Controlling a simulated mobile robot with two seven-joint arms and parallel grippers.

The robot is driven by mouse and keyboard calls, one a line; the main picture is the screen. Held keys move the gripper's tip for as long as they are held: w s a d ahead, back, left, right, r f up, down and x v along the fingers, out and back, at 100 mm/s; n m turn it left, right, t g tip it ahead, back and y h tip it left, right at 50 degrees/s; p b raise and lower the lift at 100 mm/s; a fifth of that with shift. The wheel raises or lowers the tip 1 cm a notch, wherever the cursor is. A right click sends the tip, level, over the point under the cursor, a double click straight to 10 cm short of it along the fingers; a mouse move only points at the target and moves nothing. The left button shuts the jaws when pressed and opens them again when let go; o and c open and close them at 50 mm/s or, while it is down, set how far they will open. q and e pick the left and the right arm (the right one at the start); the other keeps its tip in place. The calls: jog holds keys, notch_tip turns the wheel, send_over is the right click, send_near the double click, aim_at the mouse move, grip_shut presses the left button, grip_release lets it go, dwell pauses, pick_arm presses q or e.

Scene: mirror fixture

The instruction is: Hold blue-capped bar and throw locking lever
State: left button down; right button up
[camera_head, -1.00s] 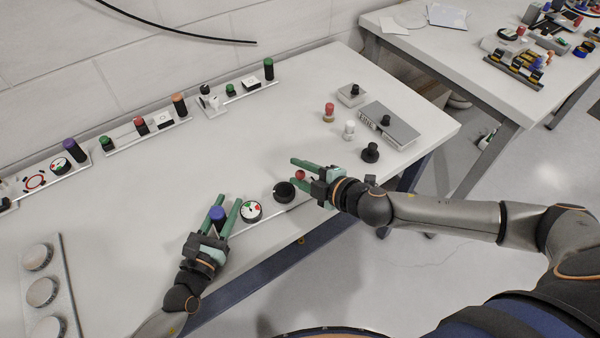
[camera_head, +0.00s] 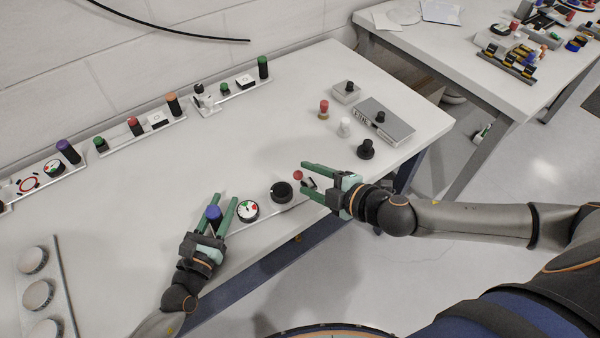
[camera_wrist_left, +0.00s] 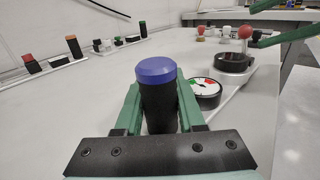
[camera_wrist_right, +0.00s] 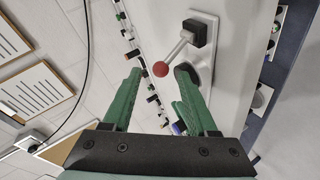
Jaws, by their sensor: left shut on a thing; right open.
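The blue-capped bar (camera_head: 213,214) is a dark upright cylinder with a blue top at the table's front edge. My left gripper (camera_head: 221,203) is shut around it; the left wrist view shows a finger on each side of the bar (camera_wrist_left: 156,75). The locking lever has a red ball knob (camera_head: 298,175). In the right wrist view the ball (camera_wrist_right: 160,69) sits on a metal rod rising from a black block (camera_wrist_right: 195,33) on a pale plate. My right gripper (camera_head: 304,176) is open, with the ball near its fingertips, apparently untouched.
A round gauge (camera_head: 248,211) and a black knob (camera_head: 281,192) stand between the bar and the lever. Several loose knobs and a grey box (camera_head: 387,124) lie behind my right gripper. Strips of fixtures (camera_head: 135,133) line the wall. The middle of the table is clear.

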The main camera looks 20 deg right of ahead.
jog(key=shift+v, duration=1.45)
jog(key=shift+w+r, duration=0.15)
pick_arm(q)
jog(key=shift+c, duration=2.2)
grip_release()
jog(key=shift+s+a, duration=0.1)
